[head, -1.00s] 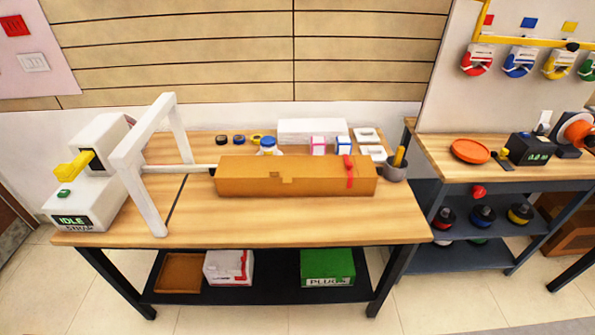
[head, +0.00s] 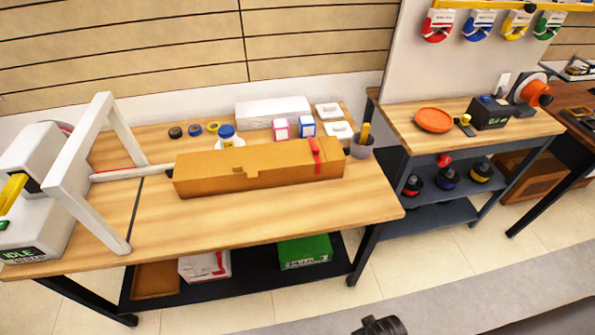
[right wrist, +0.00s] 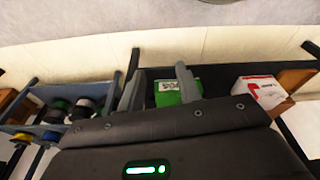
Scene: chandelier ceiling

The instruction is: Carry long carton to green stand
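The long carton (head: 258,174) is a brown box with a red strap near its right end. It lies on the wooden workbench in the head view, in front of the small goods. A pale rod from the white frame reaches to its left end. No green stand shows in either view. My right gripper (right wrist: 157,82) shows two grey fingers spread apart with nothing between them, away from the carton. The green box on the lower shelf shows behind them. My left gripper is not in view.
The workbench (head: 200,224) has free room in front of the carton. A white machine (head: 28,188) and white frame (head: 82,172) stand at its left. A grey cup (head: 361,148) stands by the carton's right end. A green box (head: 305,251) sits on the lower shelf.

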